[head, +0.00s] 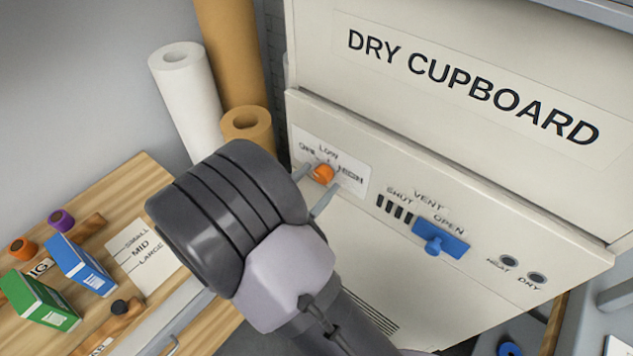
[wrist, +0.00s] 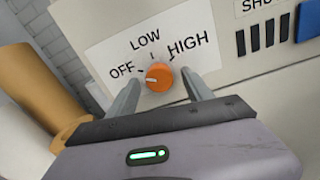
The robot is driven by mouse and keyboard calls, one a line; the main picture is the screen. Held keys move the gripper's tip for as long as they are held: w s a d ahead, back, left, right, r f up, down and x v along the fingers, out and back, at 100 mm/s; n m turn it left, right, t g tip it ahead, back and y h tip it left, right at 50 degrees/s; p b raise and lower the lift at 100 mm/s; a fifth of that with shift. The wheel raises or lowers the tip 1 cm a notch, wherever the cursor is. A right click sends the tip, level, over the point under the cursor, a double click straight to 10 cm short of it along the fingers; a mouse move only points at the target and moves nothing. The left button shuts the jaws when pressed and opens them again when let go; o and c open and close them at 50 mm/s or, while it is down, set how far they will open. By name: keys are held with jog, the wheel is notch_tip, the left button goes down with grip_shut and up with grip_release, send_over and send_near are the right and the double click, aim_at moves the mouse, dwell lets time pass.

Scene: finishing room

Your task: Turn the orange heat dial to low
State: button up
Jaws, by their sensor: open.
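The orange heat dial (head: 322,173) sits on a white label plate (wrist: 108,55) on the dry cupboard's front. In the wrist view the dial (wrist: 158,78) has a white mark pointing left, toward OFF. LOW is printed above it and HIGH at its upper right. My gripper (head: 319,178) is open, with one finger on each side of the dial. In the wrist view a small gap seems to show between each finger of my gripper (wrist: 161,80) and the dial; contact is hard to tell.
A blue vent slider (head: 440,238) and two round indicators (head: 523,269) are right of the dial on the cupboard front (head: 450,155). Paper rolls (head: 185,95) stand to the left. A wooden bench (head: 125,190) with small boxes is at lower left.

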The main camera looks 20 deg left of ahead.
jog(key=shift+w+d, duration=0.1)
jog(key=shift+w, duration=0.15)
jog(key=shift+c, duration=0.5)
grip_shut()
